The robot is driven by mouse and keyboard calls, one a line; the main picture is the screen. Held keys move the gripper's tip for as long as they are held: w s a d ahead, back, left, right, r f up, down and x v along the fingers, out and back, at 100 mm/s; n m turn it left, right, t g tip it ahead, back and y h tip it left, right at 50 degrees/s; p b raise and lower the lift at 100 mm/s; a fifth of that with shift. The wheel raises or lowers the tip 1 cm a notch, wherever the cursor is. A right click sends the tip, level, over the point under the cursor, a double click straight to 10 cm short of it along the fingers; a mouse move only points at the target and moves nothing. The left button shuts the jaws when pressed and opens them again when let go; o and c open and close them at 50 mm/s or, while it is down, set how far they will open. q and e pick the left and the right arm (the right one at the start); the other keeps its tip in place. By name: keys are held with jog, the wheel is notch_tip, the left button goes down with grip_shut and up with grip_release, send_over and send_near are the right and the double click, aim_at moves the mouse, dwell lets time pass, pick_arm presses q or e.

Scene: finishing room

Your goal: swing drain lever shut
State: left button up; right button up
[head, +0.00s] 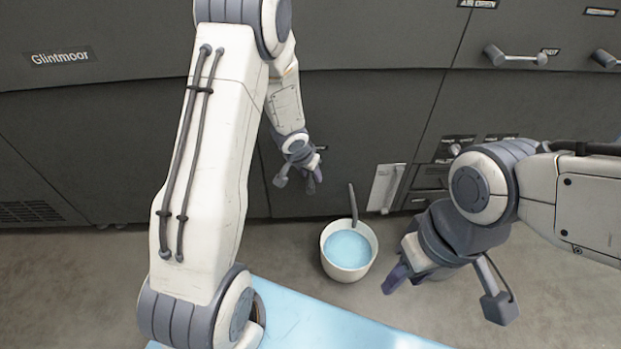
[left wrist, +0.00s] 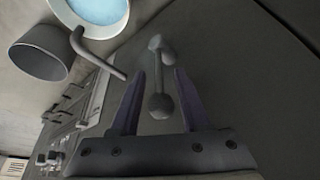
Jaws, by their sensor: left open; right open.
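The drain lever (left wrist: 159,78) shows in the left wrist view as a grey bar with rounded ends, standing out from a dark panel. My left gripper (head: 314,182) is low in front of the dark machine; in the left wrist view (left wrist: 160,74) its two fingers are open, one on each side of the lever. I cannot tell whether either finger touches it. In the head view the lever is hidden by my left gripper and wrist. My right gripper (head: 404,282) is open and empty, right of the white bucket (head: 328,262) with pale blue liquid.
A bent grey spout (head: 353,203) reaches over the bucket; it also shows in the left wrist view (left wrist: 98,61). A white tag (head: 386,188) is on the machine front. A pale blue surface (head: 310,322) is nearest me. Handles (head: 515,57) sit upper right.

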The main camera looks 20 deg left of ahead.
pick_arm(q)
grip_shut()
jog(key=shift+f, duration=0.1)
dwell(1.4)
